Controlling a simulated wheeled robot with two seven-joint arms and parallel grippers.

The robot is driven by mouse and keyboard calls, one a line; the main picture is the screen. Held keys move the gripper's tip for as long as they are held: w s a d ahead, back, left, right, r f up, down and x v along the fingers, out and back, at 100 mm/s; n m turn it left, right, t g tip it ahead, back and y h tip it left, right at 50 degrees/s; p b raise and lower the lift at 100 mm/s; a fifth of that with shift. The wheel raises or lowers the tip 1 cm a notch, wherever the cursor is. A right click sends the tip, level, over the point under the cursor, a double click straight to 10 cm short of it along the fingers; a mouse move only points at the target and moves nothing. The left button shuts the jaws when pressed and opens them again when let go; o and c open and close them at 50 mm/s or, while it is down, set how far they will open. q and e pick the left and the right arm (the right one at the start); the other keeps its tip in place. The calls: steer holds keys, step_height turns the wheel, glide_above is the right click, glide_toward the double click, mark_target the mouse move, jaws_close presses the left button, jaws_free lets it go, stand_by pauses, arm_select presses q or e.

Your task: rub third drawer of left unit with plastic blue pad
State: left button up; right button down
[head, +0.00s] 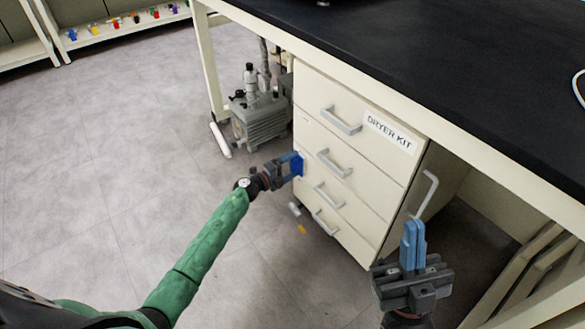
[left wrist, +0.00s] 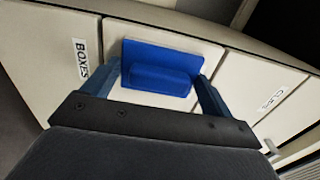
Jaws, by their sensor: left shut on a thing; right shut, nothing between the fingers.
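The blue pad (head: 298,165) is held by my left gripper (head: 291,165) at the left edge of the cream drawer unit (head: 350,150), around second-drawer height in the head view. In the left wrist view the pad (left wrist: 160,68) has a raised grip between the two fingers (left wrist: 155,88). It lies flat against or very close to a pale panel between panels labelled BOXES (left wrist: 81,60) and CLIPS; whether it touches is unclear. The unit has several stacked drawers with grey handles; the third handle (head: 328,196) is visible. My right gripper (head: 413,245) is shut and empty, right of the unit.
A black-topped bench (head: 450,60) overhangs the unit. The top drawer carries a DRYER KIT label (head: 389,131). A grey pump (head: 258,115) stands behind my left gripper. A small orange item (head: 302,229) lies on the floor. Open floor (head: 100,170) lies to the left.

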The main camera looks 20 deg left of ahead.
arm_select(q)
steer(key=shift+p+v, duration=0.45)
steer(key=shift+v, duration=2.6)
steer(key=shift+s, duration=0.1)
steer(key=p+v, duration=0.1)
steer(key=v, duration=0.1)
steer(key=shift+s+a, duration=0.25)
steer(key=shift+s, duration=0.05)
